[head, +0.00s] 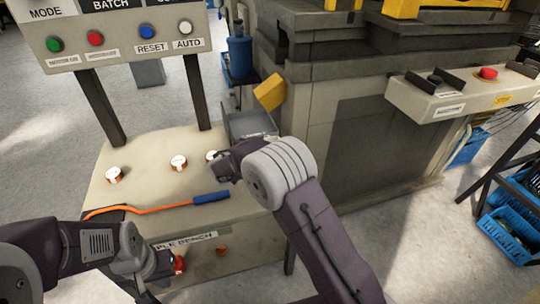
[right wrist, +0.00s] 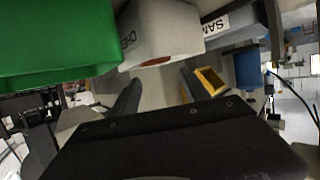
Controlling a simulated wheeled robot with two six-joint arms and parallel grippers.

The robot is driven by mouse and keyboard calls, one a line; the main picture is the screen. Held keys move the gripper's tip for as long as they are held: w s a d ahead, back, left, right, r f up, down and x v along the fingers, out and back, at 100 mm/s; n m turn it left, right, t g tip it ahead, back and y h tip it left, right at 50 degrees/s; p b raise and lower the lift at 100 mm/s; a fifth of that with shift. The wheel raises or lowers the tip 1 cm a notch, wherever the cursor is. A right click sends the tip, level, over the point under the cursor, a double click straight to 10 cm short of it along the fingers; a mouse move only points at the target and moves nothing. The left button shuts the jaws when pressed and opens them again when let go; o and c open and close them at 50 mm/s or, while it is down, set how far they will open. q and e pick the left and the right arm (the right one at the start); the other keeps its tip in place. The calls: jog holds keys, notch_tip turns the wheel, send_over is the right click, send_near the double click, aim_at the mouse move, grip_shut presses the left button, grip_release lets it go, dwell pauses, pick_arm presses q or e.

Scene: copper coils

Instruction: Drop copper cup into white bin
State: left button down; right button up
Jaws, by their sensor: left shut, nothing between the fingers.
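Several small copper cups with white tops are in the head view. One (head: 113,174) stands at the left of the sample bench, one (head: 178,162) in the middle, and one (head: 212,156) beside my right gripper (head: 222,166). I cannot tell whether that gripper touches the cup or is open; its fingers are hidden. My left gripper (head: 166,267) is shut and empty, low at the bench's front edge. In the right wrist view a white bin (right wrist: 165,28) with partly readable lettering is at the top, with a brownish patch at its lower edge.
A green bin (right wrist: 55,40) is beside the white bin. A blue tool with an orange cord (head: 211,198) lies on the bench (head: 150,145). A grey tray (head: 250,124) and yellow block (head: 270,92) are behind my right arm. A button panel (head: 110,35) stands over the bench.

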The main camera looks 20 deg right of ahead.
dwell(0.3)
jog(key=v, duration=0.9)
jog(key=shift+p, duration=0.45)
